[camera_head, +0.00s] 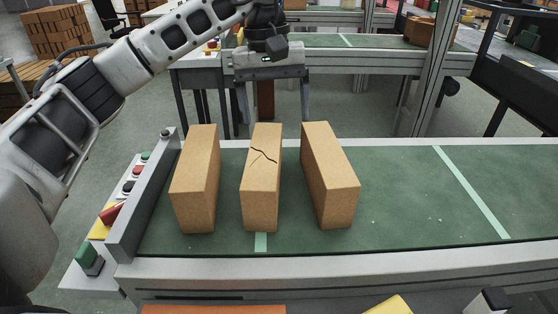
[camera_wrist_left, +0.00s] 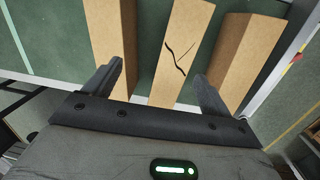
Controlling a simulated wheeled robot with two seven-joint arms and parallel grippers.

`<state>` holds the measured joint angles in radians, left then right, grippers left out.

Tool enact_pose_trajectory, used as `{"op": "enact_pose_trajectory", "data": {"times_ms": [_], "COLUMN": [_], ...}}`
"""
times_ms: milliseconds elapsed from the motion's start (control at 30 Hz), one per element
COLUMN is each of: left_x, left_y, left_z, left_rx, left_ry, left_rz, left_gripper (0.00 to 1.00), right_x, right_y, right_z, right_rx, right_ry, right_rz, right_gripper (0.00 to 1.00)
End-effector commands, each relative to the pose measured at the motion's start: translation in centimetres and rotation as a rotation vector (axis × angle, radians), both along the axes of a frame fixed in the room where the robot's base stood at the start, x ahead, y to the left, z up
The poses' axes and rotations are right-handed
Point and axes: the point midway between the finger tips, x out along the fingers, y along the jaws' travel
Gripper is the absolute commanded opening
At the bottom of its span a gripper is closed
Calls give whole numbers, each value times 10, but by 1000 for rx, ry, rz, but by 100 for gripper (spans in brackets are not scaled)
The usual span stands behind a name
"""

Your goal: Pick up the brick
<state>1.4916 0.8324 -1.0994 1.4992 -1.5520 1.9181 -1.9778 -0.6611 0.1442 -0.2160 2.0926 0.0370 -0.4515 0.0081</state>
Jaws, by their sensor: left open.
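Three tan bricks stand side by side on a green conveyor belt. The left brick (camera_head: 195,180) and the right brick (camera_head: 329,175) look whole; the middle brick (camera_head: 262,180) has a dark crack on its top. My left gripper (camera_head: 272,112) is open and empty, above and just behind the far end of the middle brick. In the left wrist view, the fingers (camera_wrist_left: 158,80) point toward the cracked brick (camera_wrist_left: 184,45), one to each side of it, with another brick (camera_wrist_left: 113,35) on the left and one (camera_wrist_left: 240,55) on the right. Whether the fingers touch any brick is not clear.
The conveyor belt (camera_head: 405,195) is clear to the right, with pale cross stripes. A metal end plate (camera_head: 143,205) and a button panel (camera_head: 118,205) border its left end. A second conveyor (camera_head: 385,41) stands behind, and stacked bricks (camera_head: 55,32) stand at the back left.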

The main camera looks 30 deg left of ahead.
Motion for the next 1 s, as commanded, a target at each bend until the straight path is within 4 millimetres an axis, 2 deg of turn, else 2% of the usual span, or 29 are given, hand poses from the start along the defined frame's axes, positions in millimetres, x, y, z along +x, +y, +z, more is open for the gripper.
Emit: {"op": "enact_pose_trajectory", "data": {"times_ms": [33,67,167,267,400,567,700,867,1000], "left_x": [0,-1,-3,-3,-4,-4,-3,-3,-3], "left_y": [15,22,34,35,34,34,34,33,31], "left_z": [11,14,16,0,-32,-64,-79,-87,-105], "left_rx": [49,73,113,120,118,116,117,116,116], "left_ry": [-13,-13,-13,-10,-9,-10,-12,-15,-11], "left_rz": [-4,-9,-16,-20,-20,-20,-21,-19,-20], "left_gripper": [84,84,84,84,84,84,84,84,84], "right_x": [0,0,-2,-5,-7,-4,-2,-2,-2], "right_y": [0,1,1,1,2,4,6,7,6], "right_z": [0,0,-3,-11,-20,-18,-13,-12,-9], "right_rx": [2,2,3,8,21,42,51,58,55], "right_ry": [-2,-3,1,9,15,-5,-10,-11,-11], "right_rz": [2,1,3,3,2,0,-5,-11,-11], "right_gripper": [36,36,36,36,36,36,36,36,36]}}
